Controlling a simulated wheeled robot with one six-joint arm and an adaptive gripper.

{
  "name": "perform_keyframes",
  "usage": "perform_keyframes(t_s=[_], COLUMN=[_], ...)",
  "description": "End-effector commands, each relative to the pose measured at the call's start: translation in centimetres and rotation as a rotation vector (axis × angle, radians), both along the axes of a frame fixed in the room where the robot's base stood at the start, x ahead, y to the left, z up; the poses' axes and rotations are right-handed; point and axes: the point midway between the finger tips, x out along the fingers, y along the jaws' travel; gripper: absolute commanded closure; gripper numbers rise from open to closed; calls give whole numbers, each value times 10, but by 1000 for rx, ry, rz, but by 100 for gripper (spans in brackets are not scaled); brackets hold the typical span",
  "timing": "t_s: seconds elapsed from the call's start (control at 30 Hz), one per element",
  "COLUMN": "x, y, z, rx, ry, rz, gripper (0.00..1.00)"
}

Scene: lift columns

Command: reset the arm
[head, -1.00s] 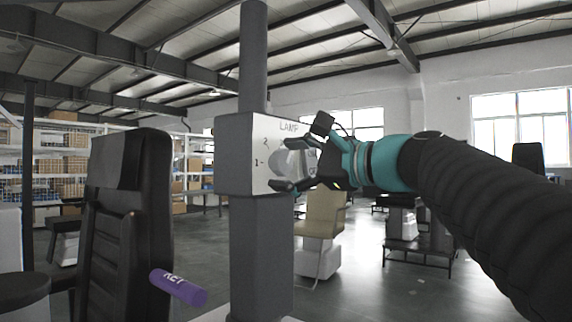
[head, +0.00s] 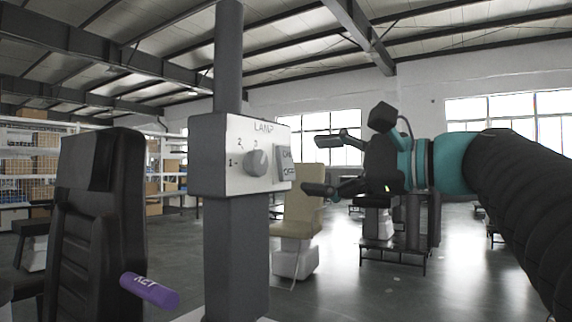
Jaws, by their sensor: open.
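My gripper (head: 330,163) is open and empty, its two dark fingers spread one above the other and pointing left. It is to the right of a grey control box (head: 205,155) on a lift column (head: 236,250) and apart from it. The box's pale face is marked LAMP and bears a round knob (head: 257,163) with numbers around it. Beside the knob is a grey switch plate (head: 285,163) with lettering. My arm reaches in from the right edge.
A black padded chair (head: 95,220) stands at the left. A purple cylinder marked KEY (head: 149,290) is in front of it. A beige chair (head: 298,220) stands behind the column. Shelves line the back left. Open floor (head: 350,290) lies at the lower right.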

Motion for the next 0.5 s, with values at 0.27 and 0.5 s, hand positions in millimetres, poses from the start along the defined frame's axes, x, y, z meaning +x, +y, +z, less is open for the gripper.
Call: perform_keyframes(t_s=[0.27,0.5], x=[-7,-7], y=[-8,-8], z=[0,0], rx=[1,0], ry=[-1,0], rz=[-1,1], gripper=[27,27])
